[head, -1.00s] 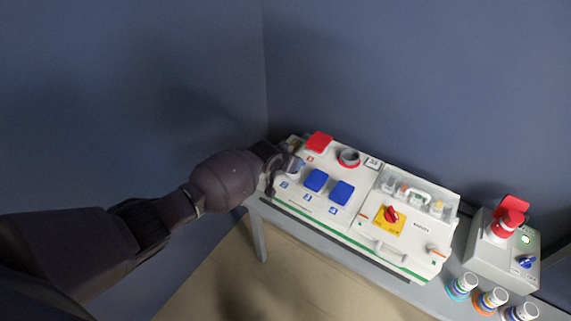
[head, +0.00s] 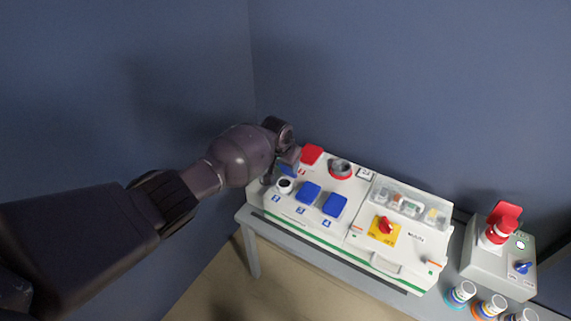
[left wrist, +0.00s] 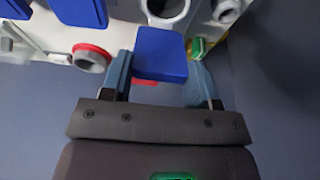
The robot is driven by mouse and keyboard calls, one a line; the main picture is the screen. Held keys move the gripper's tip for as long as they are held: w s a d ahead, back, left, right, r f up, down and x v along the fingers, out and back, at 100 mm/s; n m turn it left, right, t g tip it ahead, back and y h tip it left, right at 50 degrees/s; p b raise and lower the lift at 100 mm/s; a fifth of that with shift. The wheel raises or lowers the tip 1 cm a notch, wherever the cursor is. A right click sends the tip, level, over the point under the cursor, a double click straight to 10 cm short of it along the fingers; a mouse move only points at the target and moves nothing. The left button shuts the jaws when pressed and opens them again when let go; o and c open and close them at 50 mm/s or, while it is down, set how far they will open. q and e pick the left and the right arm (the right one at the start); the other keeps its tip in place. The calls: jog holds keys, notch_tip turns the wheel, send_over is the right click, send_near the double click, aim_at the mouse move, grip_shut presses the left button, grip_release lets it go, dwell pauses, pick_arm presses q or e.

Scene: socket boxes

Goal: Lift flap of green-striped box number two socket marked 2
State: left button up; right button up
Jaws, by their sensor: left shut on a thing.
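The green-striped box (head: 345,243) is white and stands on a grey table. Socket 2 (head: 284,185) is at its left end above a small mark 2, and its round opening is uncovered. Its blue flap (head: 289,171) is tilted up behind the opening, partly hidden by my left gripper (head: 279,172). In the left wrist view, the blue flap (left wrist: 160,54) lies between the two fingers of my left gripper (left wrist: 163,76), which is shut on it. The socket's ring (left wrist: 168,10) shows at the top edge. My right gripper is not in view.
Blue flaps 3 (head: 308,192) and 4 (head: 334,204) are down. A raised red flap (head: 312,154) and a grey socket with a red ring (head: 341,168) are behind. A grey control box (head: 490,267) stands right, with several small cylinders in front. Walls close off left and back.

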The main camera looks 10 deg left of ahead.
pick_arm(q)
jog(key=shift+f, duration=0.1)
jog(key=o, duration=1.2)
jog(key=shift+o, duration=0.2)
jog(key=shift+a+r, duration=0.1)
jog(key=shift+r, duration=0.45)
jog(key=p+v, duration=0.4)
jog(key=v, duration=0.5)
jog(key=shift+s+r, duration=0.25)
jog(key=shift+r, duration=0.05)
